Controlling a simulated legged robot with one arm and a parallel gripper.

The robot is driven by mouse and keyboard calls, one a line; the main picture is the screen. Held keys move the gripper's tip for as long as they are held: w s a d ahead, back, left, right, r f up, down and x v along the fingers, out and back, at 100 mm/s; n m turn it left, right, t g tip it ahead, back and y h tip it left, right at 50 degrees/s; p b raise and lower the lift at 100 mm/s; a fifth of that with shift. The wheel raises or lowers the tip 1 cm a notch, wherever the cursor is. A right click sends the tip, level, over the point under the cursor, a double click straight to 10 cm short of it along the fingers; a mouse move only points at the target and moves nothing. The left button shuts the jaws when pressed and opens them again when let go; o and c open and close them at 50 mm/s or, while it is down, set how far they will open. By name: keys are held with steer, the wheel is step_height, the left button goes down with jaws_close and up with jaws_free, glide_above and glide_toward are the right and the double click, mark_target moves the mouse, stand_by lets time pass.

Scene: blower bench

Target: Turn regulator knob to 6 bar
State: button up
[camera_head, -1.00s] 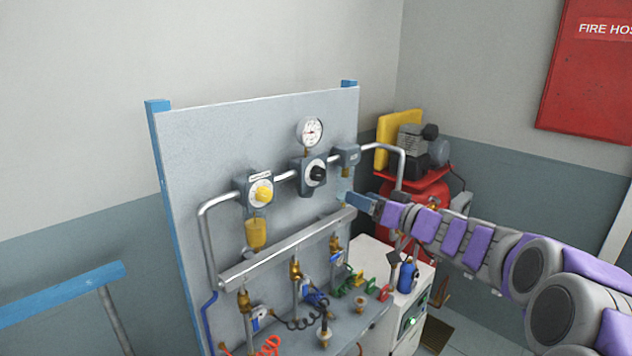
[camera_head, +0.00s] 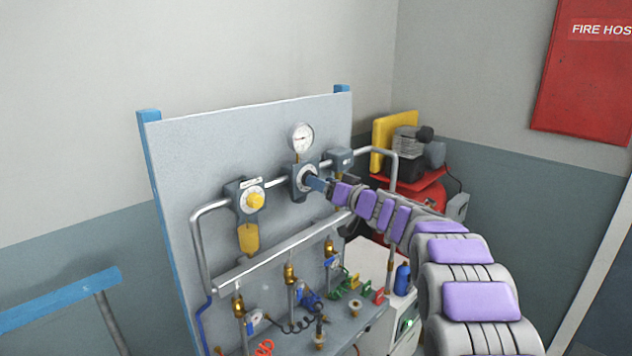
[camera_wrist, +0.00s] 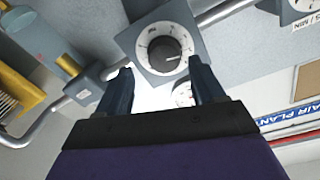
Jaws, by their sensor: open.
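A black knob (camera_wrist: 163,54) sits on a round white dial on a grey regulator block (camera_wrist: 148,28) in the wrist view. In the head view the same block (camera_head: 296,190) is on the panel's pipe, below a round gauge (camera_head: 301,138). My gripper (camera_wrist: 160,66) is open, its two dark fingers apart, with the tips near the dial's edge on either side of the knob. Contact with the knob cannot be told. In the head view my gripper (camera_head: 312,181) is in front of the block and hides most of the knob. The dial markings are too small to read.
A second block with a yellow knob (camera_head: 256,200) is to the left, above a yellow bowl (camera_head: 248,238). A lower manifold pipe (camera_head: 285,252) carries several valves and hoses.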

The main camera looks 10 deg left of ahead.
steer(key=a, duration=0.3)
steer(key=shift+w+a, duration=0.15)
steer(key=shift+w, duration=0.2)
steer(key=shift+c, duration=0.8)
steer(key=shift+w+d, duration=0.2)
steer(key=shift+d, duration=0.5)
steer(key=c, duration=0.4)
steer(key=shift+s+a, duration=0.1)
steer(key=c, duration=0.5)
